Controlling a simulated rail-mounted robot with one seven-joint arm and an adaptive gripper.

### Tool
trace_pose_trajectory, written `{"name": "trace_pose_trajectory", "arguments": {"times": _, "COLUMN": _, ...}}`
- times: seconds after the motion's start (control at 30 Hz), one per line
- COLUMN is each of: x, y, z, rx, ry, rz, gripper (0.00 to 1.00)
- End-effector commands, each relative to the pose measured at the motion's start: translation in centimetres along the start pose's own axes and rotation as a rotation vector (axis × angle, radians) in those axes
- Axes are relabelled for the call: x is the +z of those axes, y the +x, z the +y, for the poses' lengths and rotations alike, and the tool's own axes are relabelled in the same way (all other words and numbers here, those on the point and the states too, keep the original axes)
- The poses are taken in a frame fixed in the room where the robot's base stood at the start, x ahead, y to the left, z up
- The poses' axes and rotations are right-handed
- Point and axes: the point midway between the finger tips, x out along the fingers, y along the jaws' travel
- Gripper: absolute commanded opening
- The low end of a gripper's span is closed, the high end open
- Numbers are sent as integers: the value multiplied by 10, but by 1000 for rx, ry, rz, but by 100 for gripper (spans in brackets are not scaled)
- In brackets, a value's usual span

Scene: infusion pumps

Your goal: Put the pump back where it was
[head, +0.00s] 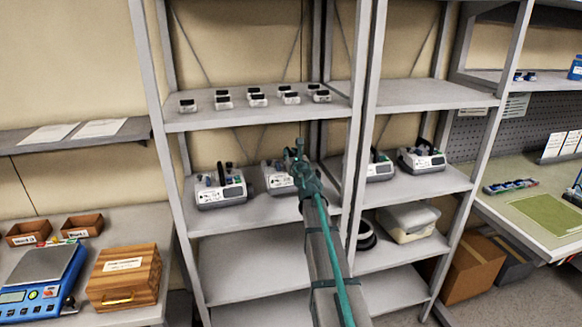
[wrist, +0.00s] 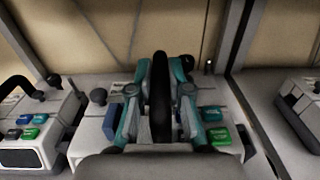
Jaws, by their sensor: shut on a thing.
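My gripper (head: 300,160) reaches to the middle shelf of the left rack. Its fingers (wrist: 160,92) are shut on the upright black handle (wrist: 159,112) of a white pump (head: 275,178). In the wrist view this pump's white body (wrist: 92,133) shows on both sides of the fingers, with blue and green buttons. My gripper hides part of the pump in the head view. The pump is upright at shelf level; I cannot tell whether its base touches the shelf. Another white pump (head: 221,188) stands to its left, also in the wrist view (wrist: 32,140).
Two more pumps, one nearer (head: 380,168) and one farther right (head: 422,160), stand on the right rack's shelf beyond the posts (head: 362,110). Several small devices (head: 256,98) sit on the shelf above. The lower left shelf (head: 250,265) is bare.

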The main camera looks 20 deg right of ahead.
Motion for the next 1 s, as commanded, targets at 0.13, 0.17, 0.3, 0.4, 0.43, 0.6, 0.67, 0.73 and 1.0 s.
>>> {"name": "trace_pose_trajectory", "arguments": {"times": 0.13, "x": -13, "y": 9, "z": -6, "rx": -2, "ry": 1, "rz": -2, "gripper": 0}}
{"name": "trace_pose_trajectory", "arguments": {"times": 0.17, "x": -18, "y": 7, "z": -5, "rx": -2, "ry": 2, "rz": -2, "gripper": 0}}
{"name": "trace_pose_trajectory", "arguments": {"times": 0.3, "x": -34, "y": 6, "z": -5, "rx": -2, "ry": 1, "rz": -2, "gripper": 0}}
{"name": "trace_pose_trajectory", "arguments": {"times": 0.4, "x": -38, "y": 6, "z": -5, "rx": -2, "ry": 1, "rz": -2, "gripper": 0}}
{"name": "trace_pose_trajectory", "arguments": {"times": 0.43, "x": -38, "y": 6, "z": -5, "rx": -2, "ry": 0, "rz": -2, "gripper": 0}}
{"name": "trace_pose_trajectory", "arguments": {"times": 0.6, "x": -38, "y": 6, "z": -5, "rx": -1, "ry": -1, "rz": -1, "gripper": 0}}
{"name": "trace_pose_trajectory", "arguments": {"times": 0.67, "x": -40, "y": 6, "z": -4, "rx": 0, "ry": -2, "rz": 1, "gripper": 23}}
{"name": "trace_pose_trajectory", "arguments": {"times": 0.73, "x": -40, "y": 6, "z": -4, "rx": 0, "ry": -1, "rz": 1, "gripper": 35}}
{"name": "trace_pose_trajectory", "arguments": {"times": 1.0, "x": -39, "y": 6, "z": -4, "rx": 0, "ry": 0, "rz": 0, "gripper": 43}}
